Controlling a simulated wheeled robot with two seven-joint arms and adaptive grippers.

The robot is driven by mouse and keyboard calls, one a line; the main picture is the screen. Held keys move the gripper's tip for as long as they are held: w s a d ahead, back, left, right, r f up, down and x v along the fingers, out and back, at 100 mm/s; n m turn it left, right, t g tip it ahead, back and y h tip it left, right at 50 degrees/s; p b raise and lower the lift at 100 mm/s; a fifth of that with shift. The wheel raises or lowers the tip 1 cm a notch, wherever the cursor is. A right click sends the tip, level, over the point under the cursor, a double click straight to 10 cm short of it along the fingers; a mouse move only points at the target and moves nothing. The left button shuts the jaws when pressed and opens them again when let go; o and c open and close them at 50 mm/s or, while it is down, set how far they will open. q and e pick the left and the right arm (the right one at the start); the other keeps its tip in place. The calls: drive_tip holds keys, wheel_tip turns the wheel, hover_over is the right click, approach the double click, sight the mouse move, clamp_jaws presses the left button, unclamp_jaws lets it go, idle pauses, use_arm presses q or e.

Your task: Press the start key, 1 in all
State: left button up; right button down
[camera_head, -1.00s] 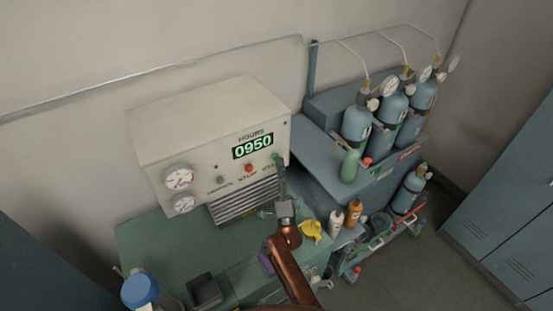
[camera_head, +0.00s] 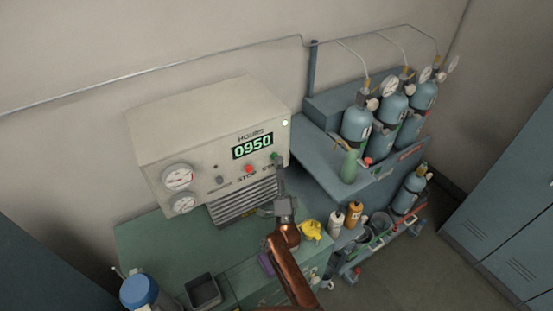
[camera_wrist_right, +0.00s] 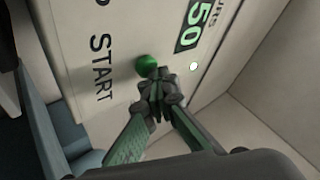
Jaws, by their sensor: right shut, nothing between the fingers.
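The green start key (camera_head: 275,156) is at the lower right of the beige machine's front panel, right of the red stop key (camera_head: 249,169). In the right wrist view the green key (camera_wrist_right: 147,64) is a round knob beside the word START. My right gripper (camera_head: 279,167) is shut and empty, its tips at the key. In the wrist view the closed fingertips (camera_wrist_right: 155,88) overlap the key's lower edge; whether they touch it I cannot tell. A small lamp (camera_head: 285,122) on the panel glows pale green. The display (camera_head: 252,145) reads 0950. My left gripper is out of view.
Two gauges (camera_head: 178,177) are on the machine's left side. A yellow object (camera_head: 311,229) lies on the green bench near my right arm. Blue gas cylinders (camera_head: 357,124) stand on the rack at right. A black tray (camera_head: 204,292) and a blue-topped container (camera_head: 139,291) are at front left.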

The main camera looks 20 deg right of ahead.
drive_tip(key=shift+s+d+p, duration=0.15)
drive_tip(key=shift+s+p, duration=0.25)
drive_tip(key=shift+s, duration=0.5)
drive_tip(key=s+p, duration=0.1)
drive_tip(key=s, duration=0.1)
drive_tip(key=s+d+p, duration=0.1)
drive_tip(key=s, duration=0.2)
drive_tip(key=shift+d, duration=0.2)
drive_tip(key=shift+w+f, duration=0.1)
idle(0.6)
